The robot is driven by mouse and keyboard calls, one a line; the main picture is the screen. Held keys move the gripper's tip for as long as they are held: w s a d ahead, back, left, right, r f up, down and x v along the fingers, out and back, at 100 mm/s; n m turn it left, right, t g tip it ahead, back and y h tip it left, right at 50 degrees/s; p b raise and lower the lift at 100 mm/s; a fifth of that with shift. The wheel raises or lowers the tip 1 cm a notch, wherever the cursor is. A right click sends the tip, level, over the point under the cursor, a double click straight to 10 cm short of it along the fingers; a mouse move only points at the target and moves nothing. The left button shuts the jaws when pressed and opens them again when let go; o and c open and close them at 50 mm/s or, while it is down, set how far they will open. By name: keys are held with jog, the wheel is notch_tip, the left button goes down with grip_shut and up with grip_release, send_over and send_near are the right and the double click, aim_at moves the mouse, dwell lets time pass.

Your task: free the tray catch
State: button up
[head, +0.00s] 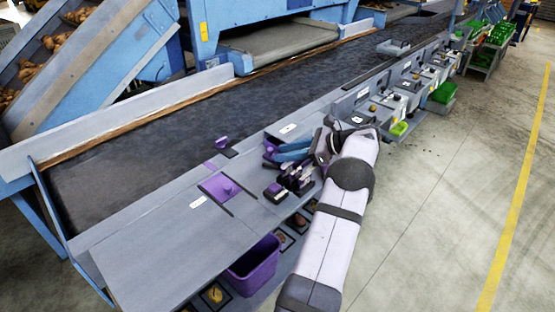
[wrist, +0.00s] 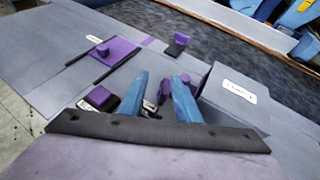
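My gripper (wrist: 161,78) has two blue fingers with a clear gap between them, and nothing is seen held. A small metal part (wrist: 150,108) shows low in the gap. A purple rounded part (wrist: 200,84) stands beside the right finger, against the grey labelled box; whether they touch is unclear. In the head view my gripper (head: 276,150) is over the bench at that box, its tips hiding part of the purple piece. A purple plate with a knob (wrist: 117,54) lies in a slotted panel to the left. No part is clearly recognisable as the tray catch.
A purple and black block (wrist: 100,97) sits left of my fingers. A small purple and black upright piece (wrist: 177,43) stands farther back, near the dark belt (head: 150,150). The grey labelled box (wrist: 238,93) is close at right. A purple bin (head: 253,265) hangs below the bench.

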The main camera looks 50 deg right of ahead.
jog(key=s+d, duration=0.1)
jog(key=s+d+m, duration=0.1)
jog(key=shift+s+d+f+t, duration=0.2)
jog(key=shift+s+d+t, duration=0.1)
jog(key=shift+t, duration=0.1)
jog(key=shift+w+a+f, duration=0.1)
jog(key=shift+w+a, duration=0.1)
jog(key=shift+w, duration=0.25)
jog(key=shift+p+x, duration=1.2)
jog(key=shift+x, duration=2.05)
jog(key=shift+f, duration=0.1)
grip_shut()
